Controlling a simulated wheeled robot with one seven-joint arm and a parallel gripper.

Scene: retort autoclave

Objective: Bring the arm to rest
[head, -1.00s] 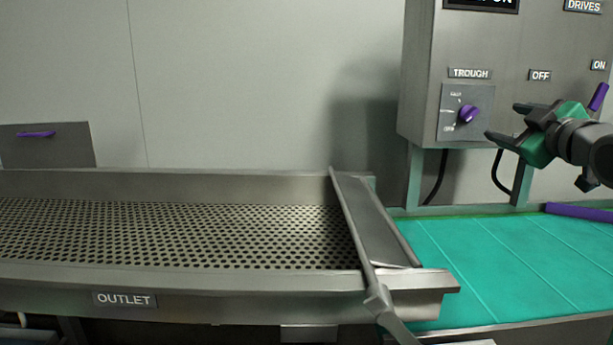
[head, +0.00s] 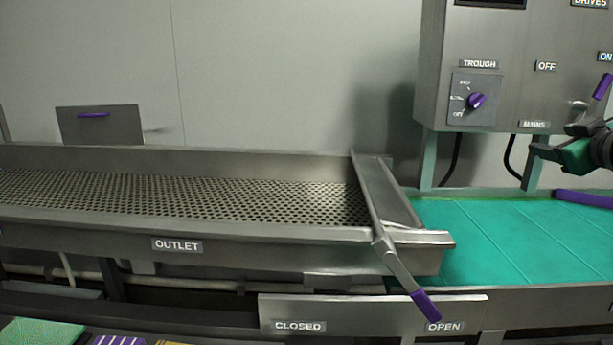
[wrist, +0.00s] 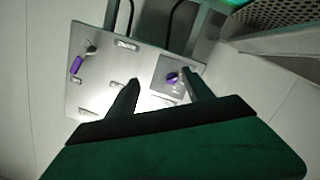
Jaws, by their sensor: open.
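My gripper (head: 553,138) is at the right edge in the head view, in front of the control box (head: 436,70) and partly cut off by the frame. In the wrist view my gripper (wrist: 160,78) has its two dark fingers apart with nothing held. The purple trough knob (head: 476,101) is on the box, left of my gripper and clear of it. It also shows in the wrist view (wrist: 172,77), beyond the fingertips.
A purple-handled lever (head: 603,86) is close above my gripper. The perforated outlet trough (head: 250,236) lies left, with a purple-tipped gate lever (head: 425,304) angled toward OPEN. A green belt (head: 475,230) is below my gripper.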

